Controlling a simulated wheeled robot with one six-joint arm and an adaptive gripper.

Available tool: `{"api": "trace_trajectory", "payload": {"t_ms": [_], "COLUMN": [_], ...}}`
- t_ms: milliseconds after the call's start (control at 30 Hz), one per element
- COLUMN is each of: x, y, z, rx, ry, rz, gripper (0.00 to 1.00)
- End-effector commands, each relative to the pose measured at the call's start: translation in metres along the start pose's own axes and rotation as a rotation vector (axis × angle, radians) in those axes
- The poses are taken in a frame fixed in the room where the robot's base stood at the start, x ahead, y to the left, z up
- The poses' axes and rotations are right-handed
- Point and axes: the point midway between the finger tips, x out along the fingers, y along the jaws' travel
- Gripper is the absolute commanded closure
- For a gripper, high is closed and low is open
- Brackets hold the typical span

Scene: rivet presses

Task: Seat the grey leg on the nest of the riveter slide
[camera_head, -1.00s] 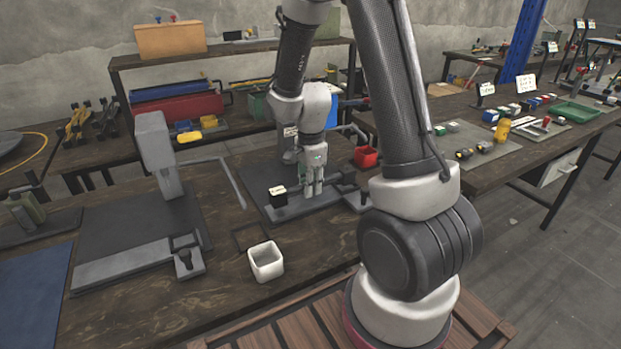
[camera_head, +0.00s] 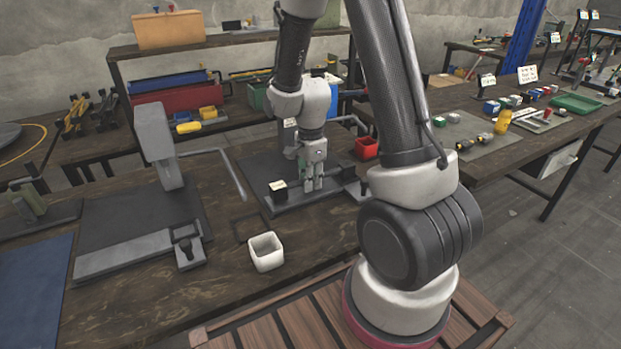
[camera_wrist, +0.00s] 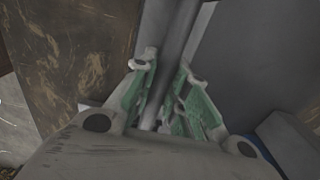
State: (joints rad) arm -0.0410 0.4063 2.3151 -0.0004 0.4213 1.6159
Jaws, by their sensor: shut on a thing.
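My gripper (camera_head: 314,187) points down over the slide (camera_head: 290,203) of the rear riveter, just right of a black block with a white label (camera_head: 278,187). In the wrist view, the green-padded fingers (camera_wrist: 168,95) are closed around a slim grey piece (camera_wrist: 167,92), which I take to be the grey leg. The leg is too small to make out in the head view. The fingertips look close to the slide. The nest is not clear, and I cannot tell whether the leg touches it.
A second riveter (camera_head: 157,140) with its own slide (camera_head: 130,258) stands at the left. A white open box (camera_head: 266,251) is on the bench in front, and a red bin (camera_head: 367,147) stands behind right.

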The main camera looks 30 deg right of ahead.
Motion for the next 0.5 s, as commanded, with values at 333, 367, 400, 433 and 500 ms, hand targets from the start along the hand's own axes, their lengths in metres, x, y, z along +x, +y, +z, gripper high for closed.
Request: {"api": "trace_trajectory", "payload": {"t_ms": [333,367,400,433,500], "x": [0.0046,0.0046,0.0046,0.0046,0.0046], "y": [-0.0003,-0.0003,-0.0003,-0.0003,-0.0003], "z": [0.0000,0.0000,0.0000,0.0000,0.0000], "rx": [0.000,0.000,0.000,0.000,0.000], "ry": [0.000,0.000,0.000,0.000,0.000], "rz": [-0.001,-0.001,-0.001,-0.001,-0.001], "gripper": [1.00,1.00,1.00,1.00,0.75]}}
